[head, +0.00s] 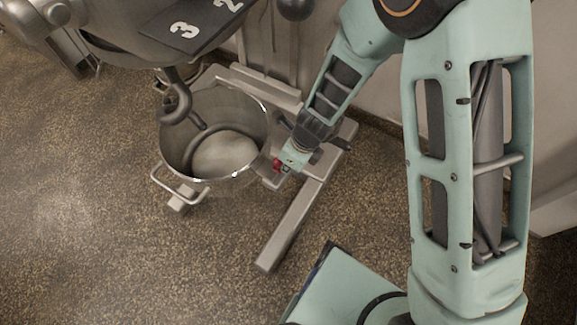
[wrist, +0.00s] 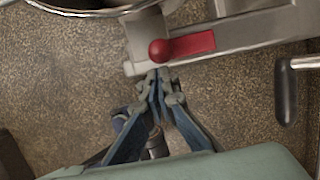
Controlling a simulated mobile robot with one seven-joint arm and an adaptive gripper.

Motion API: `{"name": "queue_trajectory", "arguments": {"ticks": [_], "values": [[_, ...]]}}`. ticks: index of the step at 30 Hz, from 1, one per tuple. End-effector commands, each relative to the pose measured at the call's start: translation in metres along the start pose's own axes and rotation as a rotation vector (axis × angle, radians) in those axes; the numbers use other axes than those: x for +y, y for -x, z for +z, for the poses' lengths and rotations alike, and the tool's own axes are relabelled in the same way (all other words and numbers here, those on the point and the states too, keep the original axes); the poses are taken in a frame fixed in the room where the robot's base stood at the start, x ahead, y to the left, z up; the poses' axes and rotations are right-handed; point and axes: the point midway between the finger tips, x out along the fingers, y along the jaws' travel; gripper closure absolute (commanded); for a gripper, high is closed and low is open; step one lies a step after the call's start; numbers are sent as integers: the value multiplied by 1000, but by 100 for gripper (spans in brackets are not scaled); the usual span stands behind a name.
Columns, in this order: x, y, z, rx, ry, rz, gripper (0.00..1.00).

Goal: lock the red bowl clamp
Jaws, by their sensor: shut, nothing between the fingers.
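The red bowl clamp (wrist: 185,46) is a lever with a round knob at its left end, lying roughly level across a grey metal bracket in the wrist view. In the head view a small bit of the red clamp (head: 277,164) shows at the right side of the steel bowl (head: 183,118). My gripper (wrist: 157,75) is shut and empty, its fingertips just below the knob in the wrist view. I cannot tell whether they touch it. In the head view my gripper (head: 284,167) is beside the bowl rim, partly hidden by my wrist.
A mixer with a dough hook (head: 177,97) hangs over the bowl. The bowl has a side handle (head: 178,188). A metal base leg (head: 290,228) extends along the floor. A dark-gripped handle (wrist: 286,92) is at the right of the wrist view. The speckled floor at left is clear.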

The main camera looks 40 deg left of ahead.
Motion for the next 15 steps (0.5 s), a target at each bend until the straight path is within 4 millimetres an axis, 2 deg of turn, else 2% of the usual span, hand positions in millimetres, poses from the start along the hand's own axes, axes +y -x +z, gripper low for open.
{"name": "queue_trajectory", "arguments": {"ticks": [15], "values": [[-1,-1,5,-2,2,0,100]]}}
